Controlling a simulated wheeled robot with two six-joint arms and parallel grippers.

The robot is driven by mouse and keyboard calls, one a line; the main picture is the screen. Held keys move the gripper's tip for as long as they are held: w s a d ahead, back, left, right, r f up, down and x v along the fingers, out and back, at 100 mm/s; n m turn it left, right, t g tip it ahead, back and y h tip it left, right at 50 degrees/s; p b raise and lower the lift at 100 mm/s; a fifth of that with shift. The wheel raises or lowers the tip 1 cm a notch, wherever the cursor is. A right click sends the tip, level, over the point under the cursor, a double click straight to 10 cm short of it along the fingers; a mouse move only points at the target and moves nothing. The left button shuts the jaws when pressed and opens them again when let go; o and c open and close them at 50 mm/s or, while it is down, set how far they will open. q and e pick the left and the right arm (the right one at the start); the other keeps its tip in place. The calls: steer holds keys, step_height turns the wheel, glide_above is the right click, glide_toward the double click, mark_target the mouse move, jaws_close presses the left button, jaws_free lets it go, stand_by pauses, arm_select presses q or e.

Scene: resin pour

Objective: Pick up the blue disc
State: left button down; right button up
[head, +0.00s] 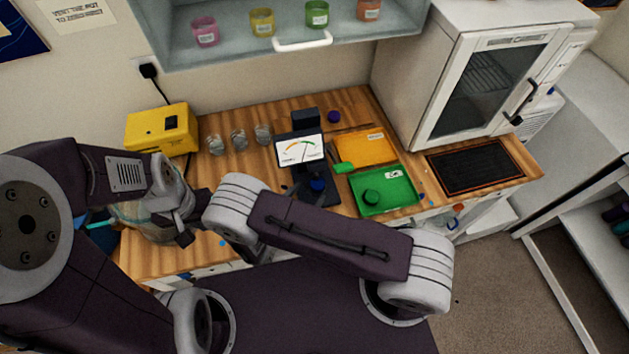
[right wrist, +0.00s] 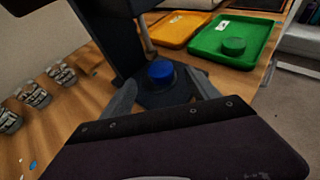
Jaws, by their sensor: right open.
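The blue disc (head: 317,185) sits on the dark base of the gauge device (head: 300,150), below its dial. In the head view my right arm hides most of this gripper. My left gripper (head: 184,232) is at the left front of the table, by a clear glass vessel (head: 140,215); its jaws do not show clearly.
A green tray (head: 408,197) with a green disc (head: 371,197) and an orange tray (head: 385,150) lie to the right. Several glass jars (head: 239,140) and a yellow box (head: 160,128) stand left. A purple disc (head: 334,117) is behind. The gauge's dark post stands close beside the blue disc.

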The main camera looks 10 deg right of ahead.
mark_target(316, 185)
steer(key=shift+w+d+f, duration=0.1)
steer(key=shift+w, duration=0.1)
steer(key=shift+w+d, duration=0.1)
steer(key=p+x, duration=0.2)
steer(key=x, duration=0.3)
steer(key=shift+f, duration=0.1)
steer(key=c, duration=0.9)
jaws_close()
